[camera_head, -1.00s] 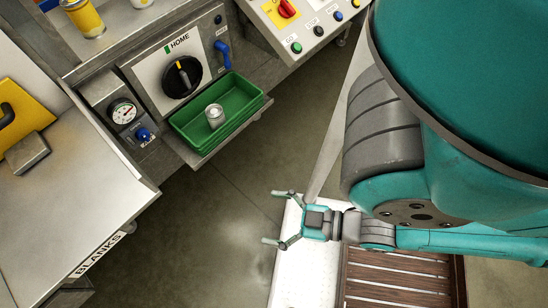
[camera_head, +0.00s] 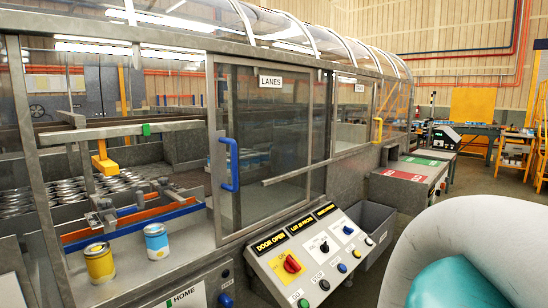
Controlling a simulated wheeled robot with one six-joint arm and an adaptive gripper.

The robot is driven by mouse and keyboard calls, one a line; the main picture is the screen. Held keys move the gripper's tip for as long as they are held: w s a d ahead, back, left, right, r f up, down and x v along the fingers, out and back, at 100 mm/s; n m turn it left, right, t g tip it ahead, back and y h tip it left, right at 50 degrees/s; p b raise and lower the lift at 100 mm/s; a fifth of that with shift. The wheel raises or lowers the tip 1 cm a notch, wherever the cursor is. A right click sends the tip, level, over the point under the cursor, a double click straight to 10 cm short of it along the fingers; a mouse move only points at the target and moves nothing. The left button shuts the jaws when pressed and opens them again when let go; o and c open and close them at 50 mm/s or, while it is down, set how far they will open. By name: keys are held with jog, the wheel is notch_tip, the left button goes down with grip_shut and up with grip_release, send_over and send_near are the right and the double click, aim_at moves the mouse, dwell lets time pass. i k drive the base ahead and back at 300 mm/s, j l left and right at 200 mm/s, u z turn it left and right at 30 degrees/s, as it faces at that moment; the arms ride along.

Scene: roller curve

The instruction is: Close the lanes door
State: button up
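The lanes door (camera_head: 270,195) is a framed clear panel with a sign reading LANES (camera_head: 270,82) near its top. A blue upright handle (camera_head: 234,165) is on its left edge. To the left of the door is an opening, through which the lanes with several can ends (camera_head: 45,195) show. The door stands to the right of this opening, so it looks slid open. My gripper is out of the frame. Only a white and teal part of my arm shows at the lower right.
A yellow can (camera_head: 99,263) and a blue-and-yellow can (camera_head: 156,243) stand on the ledge below the opening. A sloped control panel (camera_head: 310,260) with a red knob and labels, one reading DOOR OPEN, juts out below the door. A grey bin (camera_head: 375,222) stands right of it.

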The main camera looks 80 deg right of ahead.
aim_at(218, 142)
jog(key=z, duration=1.8)
